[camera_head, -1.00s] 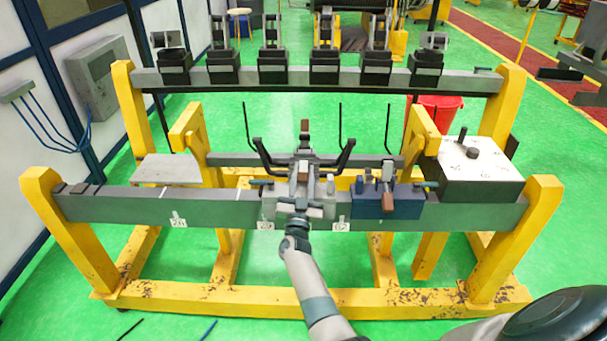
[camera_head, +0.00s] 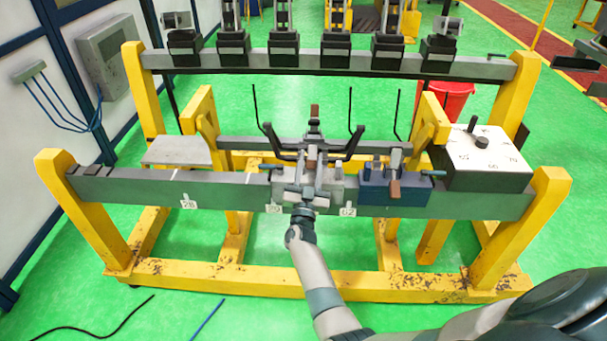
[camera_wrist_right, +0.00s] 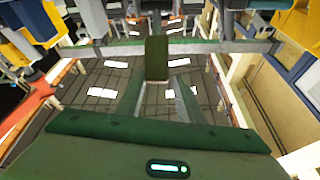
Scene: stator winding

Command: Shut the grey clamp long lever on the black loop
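The grey clamp (camera_head: 335,184) sits on the front rail, left of the blue clamp. Its long lever (camera_head: 314,111) has a brown grip and stands up at the back of the clamp. The black loop (camera_head: 286,155) spreads its two bent arms to both sides of the lever; I cannot tell whether lever and loop touch. My right gripper (camera_head: 307,192) is at the front of the grey clamp. In the right wrist view its fingers (camera_wrist_right: 157,95) are apart, with a dark grip pad (camera_wrist_right: 157,58) beyond and between them. My left gripper is not in view.
The blue clamp (camera_head: 375,190) with a brown-gripped lever (camera_head: 394,186) is close on the right. A white-topped box (camera_head: 487,160) stands at the rail's right end. A row of black holders (camera_head: 336,48) lines the back rail. A grey plate (camera_head: 177,151) lies at left.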

